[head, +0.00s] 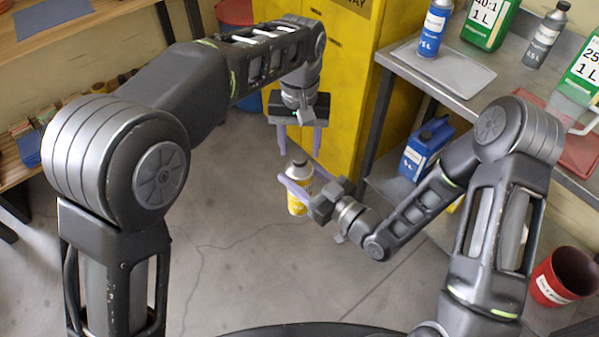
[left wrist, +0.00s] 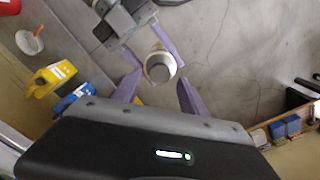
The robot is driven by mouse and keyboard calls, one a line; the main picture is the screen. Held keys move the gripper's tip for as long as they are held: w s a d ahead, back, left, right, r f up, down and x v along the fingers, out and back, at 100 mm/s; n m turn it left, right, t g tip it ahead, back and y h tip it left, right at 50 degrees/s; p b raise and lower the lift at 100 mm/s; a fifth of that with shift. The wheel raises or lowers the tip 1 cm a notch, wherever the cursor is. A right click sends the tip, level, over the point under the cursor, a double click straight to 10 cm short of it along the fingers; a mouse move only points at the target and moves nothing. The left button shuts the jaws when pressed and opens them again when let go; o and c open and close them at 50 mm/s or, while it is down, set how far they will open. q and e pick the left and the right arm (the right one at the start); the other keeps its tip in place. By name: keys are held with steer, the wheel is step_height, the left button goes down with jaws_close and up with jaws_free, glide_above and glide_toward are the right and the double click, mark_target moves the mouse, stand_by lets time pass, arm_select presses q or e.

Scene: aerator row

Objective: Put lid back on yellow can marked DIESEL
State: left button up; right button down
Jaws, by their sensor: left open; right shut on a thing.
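A yellow can (head: 297,206) with a pale upper part and a grey top stands upright between the fingers of my right gripper (head: 298,173), above the floor. Its label is too small to read. In the left wrist view the can (left wrist: 160,66) shows from above, with a dark grey round top inside a pale ring. I cannot tell whether that top is a lid or the bare mouth. My left gripper (head: 300,153) hangs above the can with its purple fingers pointing down, open and empty. It also shows in the left wrist view (left wrist: 158,100). No loose lid is recognisable.
A grey workbench (head: 455,95) on the right holds a grey tray (head: 440,70), bottles and green cans. A blue canister (head: 425,148) stands below it. A yellow cabinet (head: 345,100) stands behind my left gripper. A red bucket (head: 562,278) is at lower right. Floor in front is clear.

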arm_select(q)
steer(key=shift+f, duration=1.2)
steer(key=shift+c, duration=0.4)
jaws_close()
steer(key=shift+o, duration=1.1)
jaws_free()
step_height(320, 180, up, 8)
steer(key=shift+f, duration=0.25)
